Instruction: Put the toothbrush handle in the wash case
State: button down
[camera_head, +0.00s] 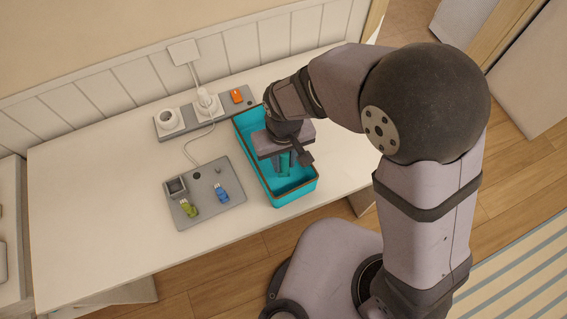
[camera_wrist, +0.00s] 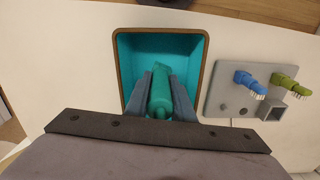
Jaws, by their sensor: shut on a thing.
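The wash case (camera_head: 307,187) is a teal open box with a brown rim on the white table; in the wrist view (camera_wrist: 206,62) I look down into it. My gripper (camera_head: 283,163) is over the case's opening, with its fingers pointing down into it. In the wrist view my gripper (camera_wrist: 163,82) is shut on the green toothbrush handle (camera_wrist: 160,88), which stands lengthwise between the two fingers. The handle appears within the case's outline; I cannot tell whether it touches the floor. My wrist hides part of the case in the head view.
A grey tray (camera_head: 206,212) left of the case holds a blue brush head (camera_head: 222,194), a green brush head (camera_head: 188,208) and a small square cup (camera_head: 176,187). A grey strip (camera_head: 182,131) with a white charger and an orange item (camera_head: 237,96) lies behind. The table's left is clear.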

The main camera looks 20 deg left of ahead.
aim_at(284, 166)
jog(key=shift+f, duration=1.55)
jog(key=shift+f, duration=0.1)
jog(key=c, duration=1.5)
grip_release()
jog(key=shift+c, duration=0.2)
notch_tip(284, 166, up, 12)
jog(key=shift+r+b, duration=0.15)
jog(key=shift+b, duration=0.4)
